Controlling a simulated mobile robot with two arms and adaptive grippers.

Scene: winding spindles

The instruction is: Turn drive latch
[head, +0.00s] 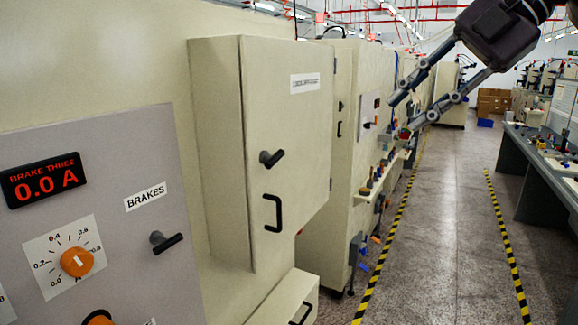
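A beige cabinet door (287,150) fills the middle of the head view and looks closed. A black latch (271,158) sits on it, above a black pull handle (273,213). Another black latch (166,241) is on the grey brakes panel at the left, beside the "BRAKES" label. I cannot tell which one is the drive latch, as the cabinet label is too blurred to read. My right gripper (402,112) is at the upper right, its fingers spread apart and empty, away from both latches. My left gripper is not in view.
The grey panel (115,215) carries a red display (43,181) reading 0.0 A and an orange knob (76,262). More beige machines stand behind the cabinet. The aisle floor (440,230) between yellow-black stripes is clear. A workbench (538,165) stands at the right.

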